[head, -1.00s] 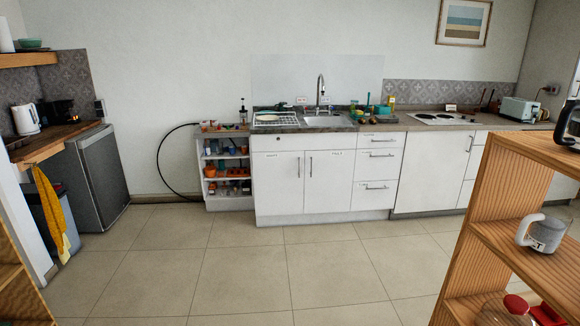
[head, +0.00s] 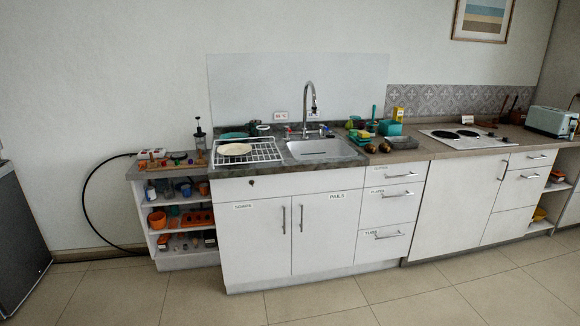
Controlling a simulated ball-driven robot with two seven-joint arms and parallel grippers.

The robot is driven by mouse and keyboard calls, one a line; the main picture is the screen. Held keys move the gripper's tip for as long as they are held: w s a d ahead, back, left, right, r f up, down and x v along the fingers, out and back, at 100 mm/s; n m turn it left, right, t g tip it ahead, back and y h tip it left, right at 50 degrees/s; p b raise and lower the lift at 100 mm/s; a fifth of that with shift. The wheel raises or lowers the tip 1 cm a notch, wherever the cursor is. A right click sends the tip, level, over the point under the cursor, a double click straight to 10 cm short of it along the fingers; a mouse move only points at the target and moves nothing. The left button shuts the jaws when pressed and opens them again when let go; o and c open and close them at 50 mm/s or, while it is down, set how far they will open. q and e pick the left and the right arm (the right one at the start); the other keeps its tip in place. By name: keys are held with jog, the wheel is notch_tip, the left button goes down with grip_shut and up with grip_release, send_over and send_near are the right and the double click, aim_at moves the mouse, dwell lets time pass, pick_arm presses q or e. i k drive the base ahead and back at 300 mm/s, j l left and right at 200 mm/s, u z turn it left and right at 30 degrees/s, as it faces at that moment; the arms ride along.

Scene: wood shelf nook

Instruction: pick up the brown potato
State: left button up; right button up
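Two small brown rounded items lie on the counter just right of the sink. One brown item (head: 384,147) is slightly right of the other brown item (head: 370,148). Either could be the brown potato, but they are too small to tell. Neither of my grippers shows in the head view.
The sink (head: 320,149) has a tall tap and a drying rack (head: 265,151) with a plate on its left. A teal container (head: 390,128) and other small items stand near the brown items. The hob (head: 466,136) is farther right. The tiled floor (head: 330,301) in front is clear.

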aim_at(370, 147)
jog(key=i+z, duration=0.35)
jog(key=i, duration=0.15)
jog(key=i+j+z, duration=0.15)
jog(key=i+z, duration=0.2)
jog(key=i, duration=0.15)
